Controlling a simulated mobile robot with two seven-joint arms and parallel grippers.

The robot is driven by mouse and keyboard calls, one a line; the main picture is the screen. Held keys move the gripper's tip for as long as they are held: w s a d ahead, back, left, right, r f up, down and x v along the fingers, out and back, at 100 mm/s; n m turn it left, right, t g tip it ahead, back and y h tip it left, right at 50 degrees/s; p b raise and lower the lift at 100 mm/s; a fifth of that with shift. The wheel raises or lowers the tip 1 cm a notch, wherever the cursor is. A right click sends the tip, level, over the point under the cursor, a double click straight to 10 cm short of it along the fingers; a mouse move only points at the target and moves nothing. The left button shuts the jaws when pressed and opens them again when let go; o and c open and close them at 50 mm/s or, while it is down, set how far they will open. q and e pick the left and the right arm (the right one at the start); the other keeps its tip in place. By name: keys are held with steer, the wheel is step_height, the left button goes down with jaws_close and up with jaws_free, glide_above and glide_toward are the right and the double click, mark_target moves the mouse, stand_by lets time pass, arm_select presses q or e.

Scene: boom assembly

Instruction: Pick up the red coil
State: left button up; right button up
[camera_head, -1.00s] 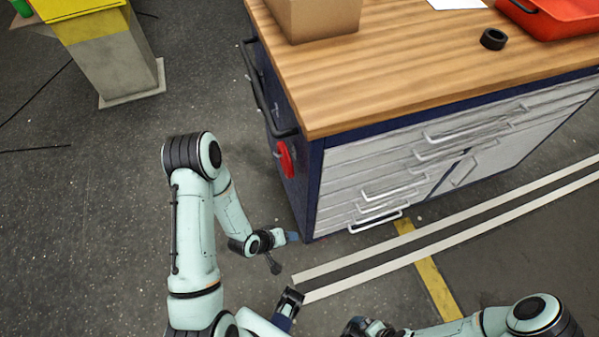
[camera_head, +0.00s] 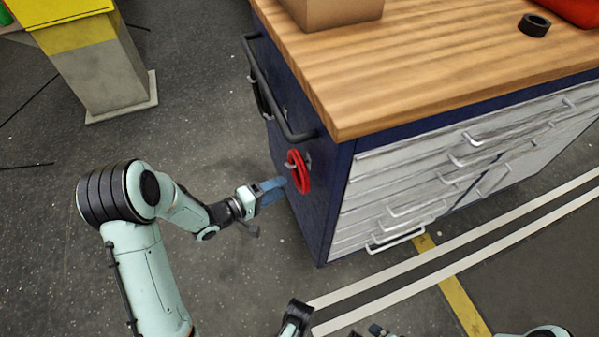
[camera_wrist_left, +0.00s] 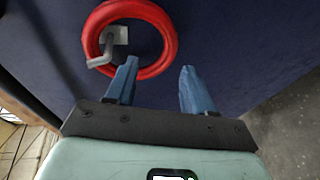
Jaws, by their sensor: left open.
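The red coil (camera_head: 299,172) hangs on a hook on the dark blue left side panel of the workbench. In the left wrist view the red coil (camera_wrist_left: 172,40) is a ring around a grey hook (camera_wrist_left: 107,50) at its left part. My left gripper (camera_head: 283,183) is just left of the coil, pointing at it. In the wrist view its two blue fingers (camera_wrist_left: 158,75) are apart, with the coil's lower right rim ahead of the gap. Nothing is held, and touching cannot be told. My right gripper is not clearly visible at the bottom edge.
The workbench (camera_head: 430,85) has a wooden top with a cardboard box (camera_head: 330,10) and a black tape roll (camera_head: 534,25). A black handle (camera_head: 270,90) sticks out from its side panel. A yellow and grey stand (camera_head: 100,65) is at the upper left, with free floor between.

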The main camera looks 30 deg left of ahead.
arm_select(q)
steer(key=shift+w+d+f, duration=0.3)
steer(key=shift+w, duration=0.2)
steer(key=b+x, duration=0.2)
steer(key=x, duration=0.2)
steer(key=shift+w+d+f, duration=0.1)
steer(key=shift+d+f, duration=0.1)
arm_select(e)
steer(key=f, duration=0.2)
steer(key=s+d+f, duration=0.1)
steer(key=shift+d+f+g, duration=0.1)
steer(key=shift+f+g, duration=0.1)
steer(key=shift+g, duration=0.1)
arm_select(q)
jaws_close()
